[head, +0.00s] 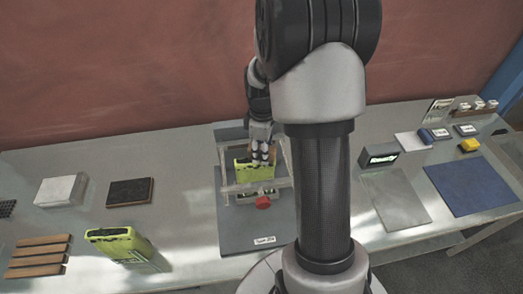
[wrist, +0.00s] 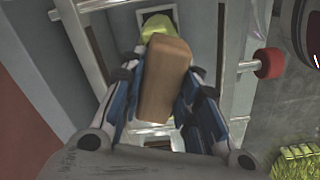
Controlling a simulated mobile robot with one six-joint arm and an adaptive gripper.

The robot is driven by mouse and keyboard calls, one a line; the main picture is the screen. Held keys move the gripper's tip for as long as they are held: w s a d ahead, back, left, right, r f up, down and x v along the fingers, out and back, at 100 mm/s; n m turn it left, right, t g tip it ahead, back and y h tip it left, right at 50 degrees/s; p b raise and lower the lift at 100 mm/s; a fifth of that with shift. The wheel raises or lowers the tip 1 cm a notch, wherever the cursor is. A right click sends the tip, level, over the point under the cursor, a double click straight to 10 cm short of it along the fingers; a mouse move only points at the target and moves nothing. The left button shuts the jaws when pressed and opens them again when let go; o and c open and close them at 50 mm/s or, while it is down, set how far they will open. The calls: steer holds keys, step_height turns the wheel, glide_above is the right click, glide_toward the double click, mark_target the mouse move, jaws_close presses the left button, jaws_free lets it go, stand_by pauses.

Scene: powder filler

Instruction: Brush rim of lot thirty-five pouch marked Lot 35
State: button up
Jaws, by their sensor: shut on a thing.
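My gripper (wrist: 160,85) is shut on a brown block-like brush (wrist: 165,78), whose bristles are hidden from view. In the head view my gripper (head: 262,158) points down at the top of a yellow-green pouch (head: 243,173), which stands upright in a metal frame. A little of this pouch (wrist: 156,24) shows beyond the brush in the wrist view. I cannot tell whether the brush touches its rim. A second yellow-green pouch (head: 128,243) stands on the table at the front left. No lot marking is readable on either pouch.
The metal frame (head: 227,189) has a red knob (head: 263,202) and sits on a dark base plate (head: 250,228). A white block (head: 61,190), a dark board (head: 130,192) and wooden slats (head: 38,257) lie left. A grey mat (head: 396,197) and blue mat (head: 473,185) lie right.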

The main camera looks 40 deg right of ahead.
mark_target(247, 161)
steer(key=shift+s+d, duration=0.1)
steer(key=shift+s+d, duration=0.2)
steer(key=shift+d, duration=0.3)
steer(key=shift+s+d, duration=0.2)
steer(key=shift+d, duration=0.25)
steer(key=shift+a, duration=0.15)
steer(key=shift+w+a, duration=0.5)
steer(key=shift+a, duration=0.4)
steer(key=shift+a, duration=0.15)
steer(key=shift+w+a, duration=0.5)
steer(key=shift+a, duration=0.4)
steer(key=shift+a, duration=0.1)
steer(key=shift+w+a, duration=0.25)
steer(key=shift+a, duration=0.2)
steer(key=shift+w+a, duration=0.2)
steer(key=shift+a, duration=0.25)
steer(key=shift+w+a, duration=0.1)
steer(key=shift+a, duration=0.05)
